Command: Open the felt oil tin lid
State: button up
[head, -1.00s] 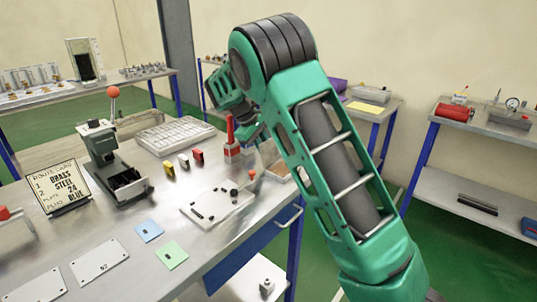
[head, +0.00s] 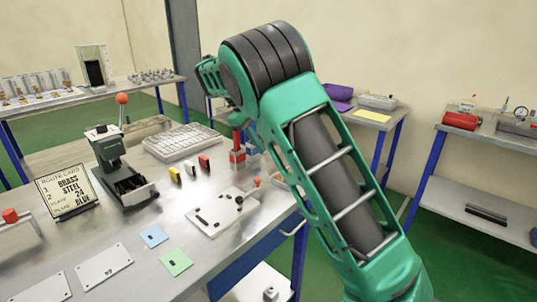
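I cannot make out a felt oil tin or its lid for certain. A small red and grey object with an upright red post (head: 238,153) stands at the back of the workbench (head: 205,262), beside my arm; I cannot tell whether it is the tin. My green arm rises at the right and bends at a dark ribbed elbow, with its far part behind. My gripper is hidden behind the arm, so its fingers do not show. The arm also covers part of the bench's right end.
A lever press (head: 120,170) with a red knob, a route card (head: 67,192), a grey tray (head: 182,140) and a white plate with small dark parts (head: 222,212) occupy the bench. Blue (head: 153,236) and green (head: 176,262) cards lie in front. A red cylinder (head: 461,121) lies on the right bench.

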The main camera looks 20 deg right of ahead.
jog(key=shift+v, duration=1.25)
jog(key=shift+d, duration=0.1)
jog(key=s+d+m+y, duration=0.2)
jog(key=s+d+m, duration=0.1)
jog(key=s+d, duration=0.6)
jog(key=s+d+m+y, duration=0.1)
jog(key=s+d+m, duration=0.2)
jog(key=s+d, duration=0.6)
jog(key=s+a+f+m+y, duration=0.1)
jog(key=s+a+f+m, duration=0.1)
jog(key=s, duration=0.7)
jog(key=s+a+f+m, duration=0.2)
jog(key=s, duration=0.8)
jog(key=s+a+f+m+y, duration=0.1)
jog(key=s+a+f+m, duration=0.1)
jog(key=s, duration=0.8)
jog(key=shift+s+a+f+y, duration=0.2)
jog(key=shift+f+y, duration=0.1)
jog(key=shift+f, duration=0.1)
